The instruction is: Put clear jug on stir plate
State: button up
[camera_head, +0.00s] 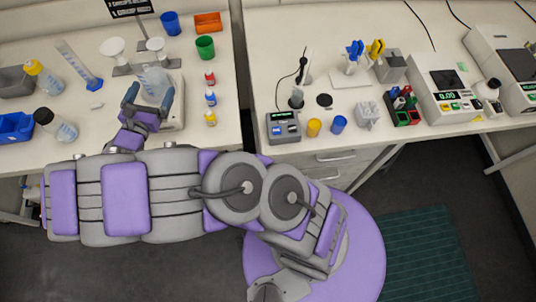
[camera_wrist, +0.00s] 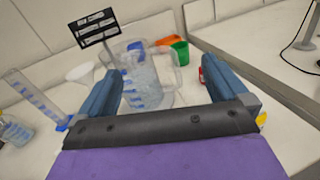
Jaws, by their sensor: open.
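The clear jug (camera_head: 154,77) with blue markings is on the left bench. It also shows in the wrist view (camera_wrist: 146,72), upright between my fingers. My gripper (camera_head: 150,92) is open, with one finger on each side of the jug, and a gap shows between the jug and the right finger. A white flat-topped unit, which looks like the stir plate (camera_head: 176,113), is under and beside the jug. The jug's base is partly hidden by my gripper, so I cannot tell exactly how it rests on the plate.
Small bottles (camera_head: 210,97) stand close to the right. White funnels on a stand (camera_head: 113,48) are behind, and a graduated cylinder (camera_head: 76,62) is at the left. Blue (camera_head: 170,22) and green (camera_head: 205,46) cups are at the back. A gap separates the two benches.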

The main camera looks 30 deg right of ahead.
jog(key=s+d+r+m+g+h, duration=0.1)
jog(key=s+d+r+m+g, duration=0.25)
jog(key=d, duration=0.45)
jog(key=s+d+r+m+g+h, duration=0.1)
jog(key=s+d+r+m+g, duration=0.3)
jog(key=d, duration=0.4)
jog(key=s+d+r+m+g+h, duration=0.2)
jog(key=d+m+g, duration=0.25)
jog(key=d, duration=0.35)
jog(key=s+d+m+g+y, duration=0.5)
jog(key=s+m, duration=0.3)
jog(key=s, duration=0.6)
jog(key=s+a+m+y, duration=0.4)
jog(key=s, duration=0.3)
jog(key=s+a+m+y, duration=0.3)
jog(key=s+a+y, duration=0.2)
jog(key=s, duration=0.3)
jog(key=shift+s+m+t+y, duration=0.25)
jog(key=shift+m+t+y, duration=0.05)
jog(key=shift+m, duration=0.1)
jog(key=shift+d, duration=0.1)
